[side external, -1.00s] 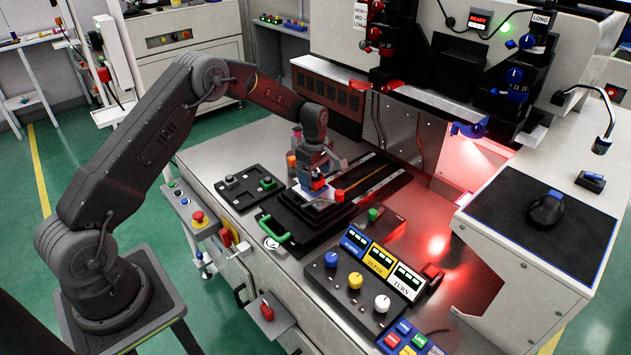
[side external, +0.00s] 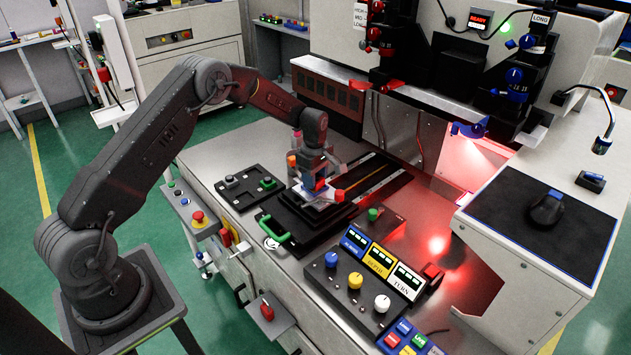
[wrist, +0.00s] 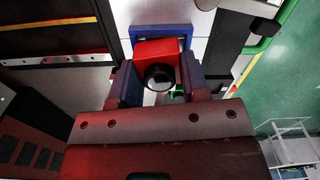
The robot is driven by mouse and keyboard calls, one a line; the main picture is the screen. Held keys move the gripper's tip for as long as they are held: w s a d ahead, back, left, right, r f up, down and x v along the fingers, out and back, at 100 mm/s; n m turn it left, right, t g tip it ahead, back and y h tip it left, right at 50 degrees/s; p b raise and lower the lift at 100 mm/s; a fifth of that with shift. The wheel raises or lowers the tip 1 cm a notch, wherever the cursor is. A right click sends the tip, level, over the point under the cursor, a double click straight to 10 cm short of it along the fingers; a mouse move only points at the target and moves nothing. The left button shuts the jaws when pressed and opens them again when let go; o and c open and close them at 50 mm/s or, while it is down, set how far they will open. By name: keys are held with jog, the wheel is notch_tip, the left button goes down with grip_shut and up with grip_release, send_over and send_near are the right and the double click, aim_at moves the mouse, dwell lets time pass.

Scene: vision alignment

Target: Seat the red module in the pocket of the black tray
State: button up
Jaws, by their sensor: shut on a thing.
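The red module (wrist: 160,52), with a round black lens on its face, sits between the blue fingers of my gripper (wrist: 158,80) in the wrist view. My gripper is shut on it. In the side view, my gripper (side external: 318,186) points down over the black tray (side external: 290,232), and only a small bit of red shows at its fingertips. A pale plate lies just under the fingers. The pocket is hidden by the gripper, so I cannot tell whether the module touches it. A blue bracket (wrist: 160,30) shows behind the module in the wrist view.
The tray has a green handle (side external: 272,229) at its front left. A small black fixture (side external: 250,187) lies to the left. A control box with coloured knobs (side external: 362,282) stands at the front right. The machine head (side external: 460,60) overhangs the back.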

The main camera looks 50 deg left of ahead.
jog(key=shift+r, duration=0.6)
notch_tip(320, 180, up, 3)
jog(key=shift+f, duration=0.1)
jog(key=s+a+r, duration=0.7)
jog(key=s+a, duration=0.1)
jog(key=a, duration=0.1)
jog(key=s+a+f+m, duration=0.1)
jog(key=s+a+f, duration=0.4)
jog(key=s+a, duration=0.25)
jog(key=s+a+f+m, duration=0.1)
jog(key=s+a+f, duration=0.4)
jog(key=s+a, duration=0.25)
send_over(245, 199)
jog(key=f, duration=0.4)
jog(key=s+f, duration=0.1)
jog(key=f, duration=0.1)
jog(key=shift+a+f, duration=0.15)
jog(key=shift+a, duration=0.05)
jog(key=shift+w+d+f, duration=0.2)
jog(key=shift+w+f, duration=0.15)
jog(key=shift+w, duration=0.15)
jog(key=shift+f, duration=1.95)
